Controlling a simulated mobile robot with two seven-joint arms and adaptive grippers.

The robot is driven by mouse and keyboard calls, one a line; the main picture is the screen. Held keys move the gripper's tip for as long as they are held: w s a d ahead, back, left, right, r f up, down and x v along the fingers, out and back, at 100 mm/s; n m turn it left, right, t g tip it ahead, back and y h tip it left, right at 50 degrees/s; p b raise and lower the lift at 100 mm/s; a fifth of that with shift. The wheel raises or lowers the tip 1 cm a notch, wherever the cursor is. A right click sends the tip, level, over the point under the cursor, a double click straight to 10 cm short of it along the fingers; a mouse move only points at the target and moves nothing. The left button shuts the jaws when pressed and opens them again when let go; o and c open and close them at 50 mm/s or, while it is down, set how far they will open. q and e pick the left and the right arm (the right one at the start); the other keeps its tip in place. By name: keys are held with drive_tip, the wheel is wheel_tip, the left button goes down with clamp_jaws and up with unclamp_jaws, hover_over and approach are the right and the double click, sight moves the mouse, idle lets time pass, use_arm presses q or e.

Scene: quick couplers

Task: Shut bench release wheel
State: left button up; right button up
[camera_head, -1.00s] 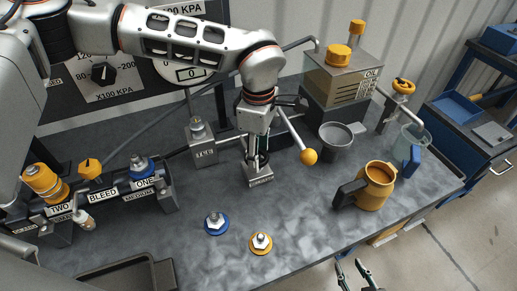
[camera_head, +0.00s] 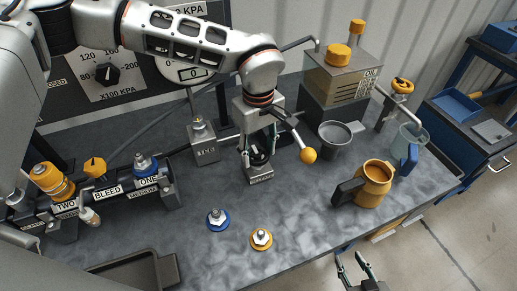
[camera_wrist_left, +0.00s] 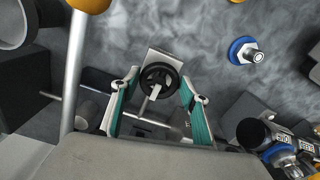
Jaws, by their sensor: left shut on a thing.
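The bench release wheel is a small black handwheel (camera_head: 259,155) on the metal block of the hand pump (camera_head: 261,174). In the left wrist view the wheel (camera_wrist_left: 158,76) lies between the two fingertips, with a light bar across its middle. My left gripper (camera_head: 259,147) points down at it and is shut on its rim, one finger on each side. The fingers partly hide the block in the head view. My right gripper (camera_head: 353,263) is at the bottom edge of the head view, open and empty, away from the wheel.
A pump lever with a yellow ball (camera_head: 308,156) slants close to the right of my left gripper. A grey cup (camera_head: 335,138), a yellow jug (camera_head: 374,183) and an oil tank (camera_head: 338,80) stand to the right. Blue and yellow couplers (camera_head: 217,219) lie in front.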

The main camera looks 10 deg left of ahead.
sight(258, 155)
use_arm(q)
drive_tip(key=shift+w+r, duration=0.1)
idle(0.3)
drive_tip(key=o, duration=1.1)
wheel_tip(258, 155, up, 12)
drive_tip(key=shift+f, duration=0.1)
